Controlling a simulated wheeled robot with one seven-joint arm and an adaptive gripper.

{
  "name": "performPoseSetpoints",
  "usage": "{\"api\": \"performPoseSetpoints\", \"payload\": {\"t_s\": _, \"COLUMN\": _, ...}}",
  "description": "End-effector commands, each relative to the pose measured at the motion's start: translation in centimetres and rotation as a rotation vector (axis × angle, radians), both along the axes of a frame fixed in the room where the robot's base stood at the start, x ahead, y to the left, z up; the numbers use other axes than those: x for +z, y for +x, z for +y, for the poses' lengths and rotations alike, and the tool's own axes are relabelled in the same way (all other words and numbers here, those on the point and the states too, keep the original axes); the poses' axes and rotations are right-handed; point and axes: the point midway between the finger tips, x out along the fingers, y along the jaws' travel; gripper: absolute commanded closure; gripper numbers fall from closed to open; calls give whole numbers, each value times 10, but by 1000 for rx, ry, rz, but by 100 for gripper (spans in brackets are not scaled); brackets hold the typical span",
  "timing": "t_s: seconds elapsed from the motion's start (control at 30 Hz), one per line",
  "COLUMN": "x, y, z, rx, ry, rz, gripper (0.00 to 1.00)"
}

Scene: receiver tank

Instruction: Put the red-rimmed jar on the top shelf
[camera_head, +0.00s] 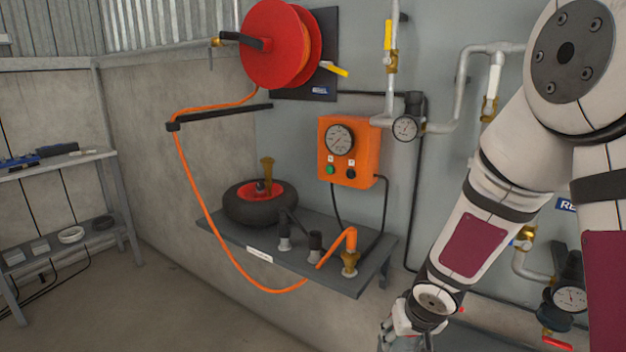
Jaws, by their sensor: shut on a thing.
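My gripper (389,338) shows only in part at the bottom edge, below the wrist of my arm. Its fingertips are cut off by the frame. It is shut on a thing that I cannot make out. I cannot pick out the red-rimmed jar in this view. A metal rack stands at the far left. Its top shelf (86,159) holds a blue item and a dark item and has bare room at its right end. My gripper is far to the right of the rack and lower in the picture than the top shelf.
The rack's lower shelf (100,238) holds several small items. A grey wall shelf (325,273) carries a wheel (262,212) and fittings. An orange hose (208,205) hangs from a red reel (270,45), looping in front of that shelf. Pipes and gauges line the wall.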

Motion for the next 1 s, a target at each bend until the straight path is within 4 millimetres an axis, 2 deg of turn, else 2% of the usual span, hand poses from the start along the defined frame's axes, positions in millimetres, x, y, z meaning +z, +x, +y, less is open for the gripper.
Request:
{"api": "performPoseSetpoints", "payload": {"t_s": 0.03, "x": 15, "y": -6, "z": 1, "rx": 2, "ry": 0, "rz": 1, "gripper": 76}}
{"api": "performPoseSetpoints", "payload": {"t_s": 0.6, "x": 104, "y": -54, "z": 0, "rx": 2, "ry": -3, "rz": 1, "gripper": 76}}
{"api": "performPoseSetpoints", "payload": {"t_s": 0.8, "x": 124, "y": -67, "z": -1, "rx": 1, "ry": -4, "rz": -1, "gripper": 76}}
{"api": "performPoseSetpoints", "payload": {"t_s": 1.0, "x": 130, "y": -71, "z": -1, "rx": -2, "ry": -3, "rz": -3, "gripper": 76}}
